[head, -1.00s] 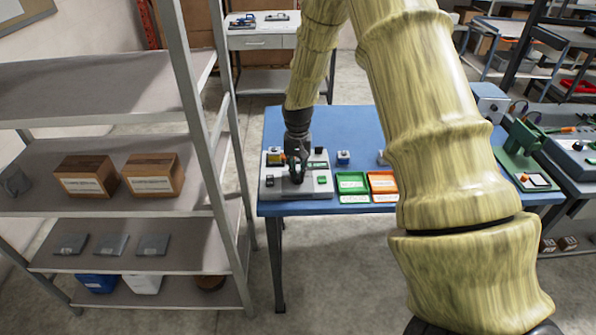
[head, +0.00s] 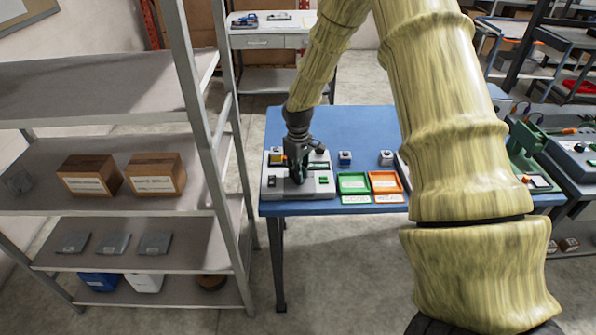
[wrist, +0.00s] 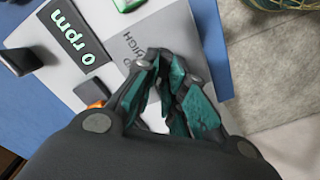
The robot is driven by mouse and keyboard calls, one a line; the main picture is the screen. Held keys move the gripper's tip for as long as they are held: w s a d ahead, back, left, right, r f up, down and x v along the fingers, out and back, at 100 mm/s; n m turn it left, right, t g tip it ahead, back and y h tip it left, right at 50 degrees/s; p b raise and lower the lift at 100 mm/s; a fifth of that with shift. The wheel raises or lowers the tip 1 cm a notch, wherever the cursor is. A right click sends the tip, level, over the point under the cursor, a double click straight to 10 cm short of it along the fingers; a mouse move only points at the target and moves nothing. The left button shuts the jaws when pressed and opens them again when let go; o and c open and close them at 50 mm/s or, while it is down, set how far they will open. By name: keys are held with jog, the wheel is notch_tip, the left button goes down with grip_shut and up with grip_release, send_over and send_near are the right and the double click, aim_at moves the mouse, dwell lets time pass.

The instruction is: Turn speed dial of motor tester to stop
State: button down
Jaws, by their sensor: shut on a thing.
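The motor tester (head: 318,190) is a light grey box at the left end of the blue table. My gripper (head: 297,178) points down onto its front left part. The wrist view shows the tester's display (wrist: 75,42), reading "0 rpm" in green, and a grey panel (wrist: 150,32) with the word "HIGH" beside my fingers. My gripper (wrist: 165,88) is closed on the speed dial, which the fingers hide almost wholly. I cannot see the dial's pointer.
A green tray (head: 341,190) and an orange tray (head: 401,189) lie right of the tester. Two small boxed switches (head: 345,159) stand behind them. A grey shelf rack (head: 200,110) stands close on the left. The table's back middle is clear.

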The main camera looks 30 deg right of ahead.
jog(key=shift+n, duration=1.2)
jog(key=c, duration=1.5)
grip_release()
notch_tip(320, 180, up, 12)
jog(key=shift+r, duration=0.1)
